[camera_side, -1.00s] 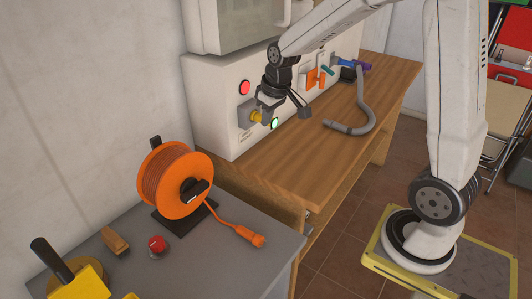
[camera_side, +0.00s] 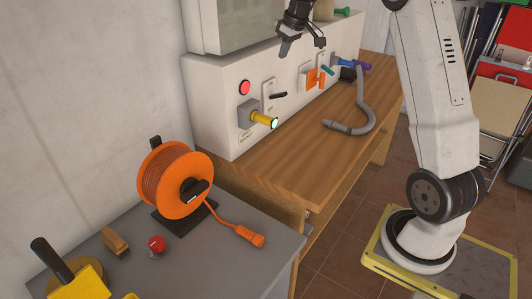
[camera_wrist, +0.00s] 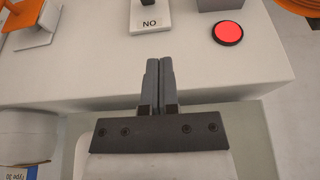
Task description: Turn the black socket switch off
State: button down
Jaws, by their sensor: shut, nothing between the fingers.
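The black socket switch (camera_side: 278,95) is a short lever on a light upright plate, on the front of the pale boiler panel. In the side view it lies roughly horizontal and sticks out to the right. In the wrist view only a small dark part of it (camera_wrist: 149,2) shows at the top edge, beside the letters "NO". My gripper (camera_side: 286,47) is above the panel front, higher than the switch and apart from it. In the wrist view its two fingers (camera_wrist: 160,63) are together with nothing between them.
A yellow plug (camera_side: 262,119) with a lit green end sits in a grey socket below the switch. A red button (camera_side: 244,88) is to the left. An orange lever (camera_side: 312,77) is to the right. A grey hose (camera_side: 367,105) lies on the wooden bench (camera_side: 290,135).

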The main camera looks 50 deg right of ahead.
jog(key=shift+d+r, duration=0.3)
jog(key=shift+d, duration=0.25)
jog(key=shift+d+r, duration=0.3)
jog(key=shift+d, duration=0.2)
jog(key=shift+f, duration=0.15)
send_over(282, 93)
jog(key=w, duration=0.2)
notch_tip(282, 93, down, 10)
jog(key=shift+d+r, duration=0.15)
jog(key=shift+r, duration=0.05)
jog(key=shift+s+f, duration=0.5)
jog(key=shift+f, duration=0.3)
jog(key=shift+s+f, duration=0.4)
jog(key=shift+f, duration=0.4)
